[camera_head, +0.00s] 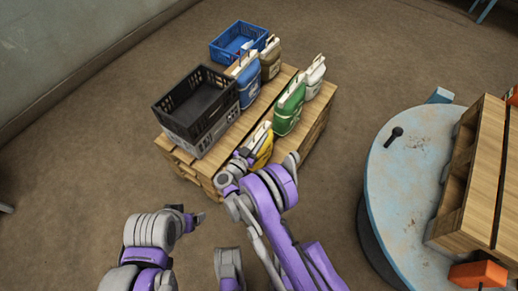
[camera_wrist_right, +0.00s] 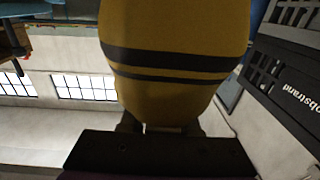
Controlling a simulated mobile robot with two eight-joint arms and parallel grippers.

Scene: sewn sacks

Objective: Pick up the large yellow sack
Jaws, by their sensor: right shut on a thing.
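The large yellow sack (camera_head: 262,146) is on the near part of the wooden pallet stack, partly hidden behind my right arm in the head view. In the right wrist view the yellow sack (camera_wrist_right: 175,60), with dark stripes, fills the middle right in front of the gripper. My right gripper (camera_head: 247,154) is shut on the yellow sack; its fingertips are mostly hidden. I cannot tell whether the sack is clear of the wood. My left gripper (camera_head: 192,219) is in front of the pallet, away from the sack, and its jaws are unclear.
A round table (camera_head: 401,190) stands at right.

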